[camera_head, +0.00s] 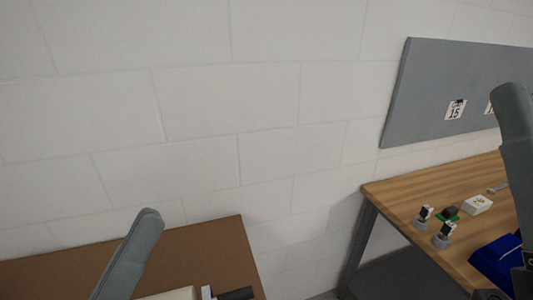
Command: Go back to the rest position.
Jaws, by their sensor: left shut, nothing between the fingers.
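My left arm's grey link rises from the bottom edge at left. A short dark piece at the bottom edge, over the brown surface, appears to be the end of my left gripper (237,294); it is shut with nothing seen in it, and mostly cut off by the frame. My right arm's grey link comes down the right edge. Dark parts at the lower right seem to belong to my right wrist or gripper (488,294), cut off, so its fingers cannot be made out. Neither gripper is seen holding anything.
A brown tabletop (205,245) is at lower left. A wooden workbench (400,190) at right carries small grey-and-white fixtures (441,236), a white block (478,204) and a blue bin (495,258). A grey board (425,90) hangs on the white block wall (230,100).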

